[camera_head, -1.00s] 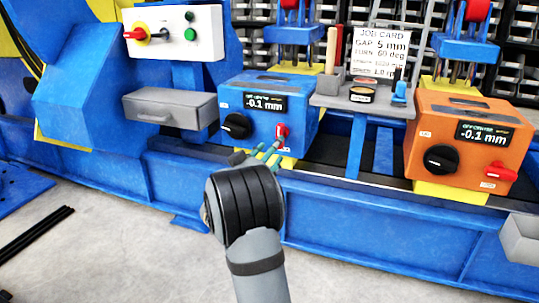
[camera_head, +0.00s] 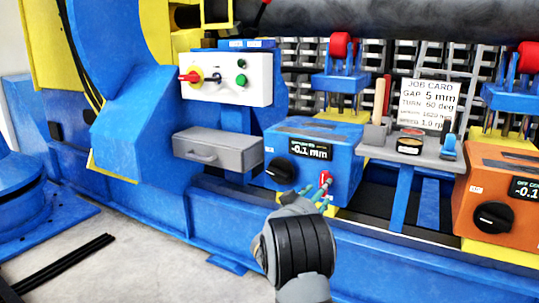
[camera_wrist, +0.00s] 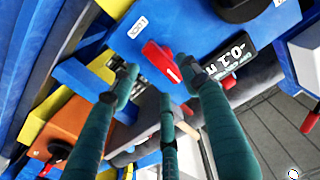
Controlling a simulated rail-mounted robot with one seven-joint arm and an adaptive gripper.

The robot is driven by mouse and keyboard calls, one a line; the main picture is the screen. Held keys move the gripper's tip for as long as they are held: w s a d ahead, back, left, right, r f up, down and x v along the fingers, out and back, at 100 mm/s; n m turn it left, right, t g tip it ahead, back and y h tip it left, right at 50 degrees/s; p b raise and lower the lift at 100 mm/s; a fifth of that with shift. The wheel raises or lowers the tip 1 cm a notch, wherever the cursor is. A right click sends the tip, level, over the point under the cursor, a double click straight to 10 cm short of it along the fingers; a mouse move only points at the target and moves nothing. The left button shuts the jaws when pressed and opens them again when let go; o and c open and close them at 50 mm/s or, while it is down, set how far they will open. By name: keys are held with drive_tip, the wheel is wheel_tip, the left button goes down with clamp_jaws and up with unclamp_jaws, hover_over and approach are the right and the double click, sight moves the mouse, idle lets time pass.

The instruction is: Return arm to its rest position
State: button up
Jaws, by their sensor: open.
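My gripper (camera_head: 313,193) has three teal fingers, spread open and empty. In the head view it is in front of the lower right part of the blue control box (camera_head: 300,142). The red lever (camera_head: 325,179) of that box is right by the fingertips. In the wrist view, the gripper (camera_wrist: 160,82) points at the blue box, and the red lever (camera_wrist: 162,61) shows between and beyond the fingertips. I cannot tell whether a finger touches it. The blue box's display reads -0.1 mm, and its black knob (camera_head: 279,170) is left of the lever.
An orange control box (camera_head: 490,170) stands at the right, past a grey shelf (camera_head: 420,152) with small tools and a job card (camera_head: 428,103). A grey drawer (camera_head: 217,150) and a white switch panel (camera_head: 228,78) are at the left. Open floor (camera_head: 130,255) lies in front of the blue beam.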

sight(324, 197)
drive_tip(key=x, duration=0.6)
drive_tip(key=shift+w, duration=0.1)
drive_tip(key=shift+a+n, duration=0.1)
drive_tip(key=shift+n, duration=0.2)
drive_tip(key=shift+s+a+f, duration=0.1)
drive_tip(key=shift+s+a, duration=0.1)
drive_tip(key=shift+s, duration=0.1)
drive_tip(key=v, duration=1.1)
drive_tip(key=x, duration=1.2)
drive_tip(key=shift+d, duration=0.1)
drive_tip(key=shift+s+r+n+p, duration=0.1)
drive_tip(key=shift+r+n+p, duration=0.25)
drive_tip(key=shift+p, duration=0.55)
drive_tip(key=shift+f+n+p, duration=0.15)
drive_tip(key=shift+n+p, duration=0.35)
drive_tip(key=shift+n, duration=0.25)
